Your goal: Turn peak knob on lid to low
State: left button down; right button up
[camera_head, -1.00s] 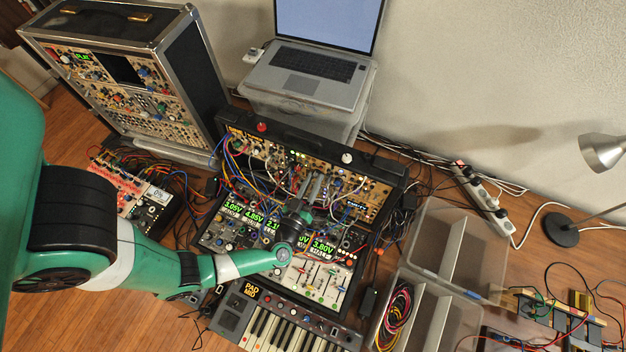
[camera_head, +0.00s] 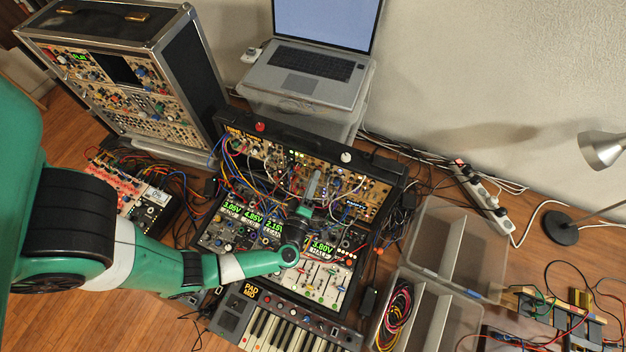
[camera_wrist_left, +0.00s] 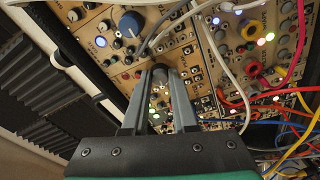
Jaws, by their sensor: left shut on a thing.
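The lid (camera_head: 384,163) of the open synth case stands tilted up behind the lower panel, full of modules, knobs and patch cables. My left gripper (camera_head: 313,180) reaches up to the lid's middle from the front. In the left wrist view my left gripper (camera_wrist_left: 160,76) has its two grey fingers closed around a small dark knob (camera_wrist_left: 160,71) on a tan module. I take this as the peak knob, but its label and pointer mark cannot be read. The fingers hide part of the knob and its surroundings. My right gripper is not in view.
Patch cables (camera_wrist_left: 232,100) hang close to the fingers on the right. A large blue knob (camera_wrist_left: 131,23) sits just above left. The lower panel (camera_head: 325,285) and a keyboard (camera_head: 285,325) lie in front. A laptop (camera_head: 315,68) stands behind the lid.

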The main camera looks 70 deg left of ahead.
pick_arm(q)
jog(key=shift+n, duration=0.8)
jog(key=c, duration=0.7)
grip_release()
jog(key=shift+d, duration=0.1)
jog(key=v, duration=1.1)
jog(key=shift+d, duration=0.2)
jog(key=shift+s+r, duration=0.15)
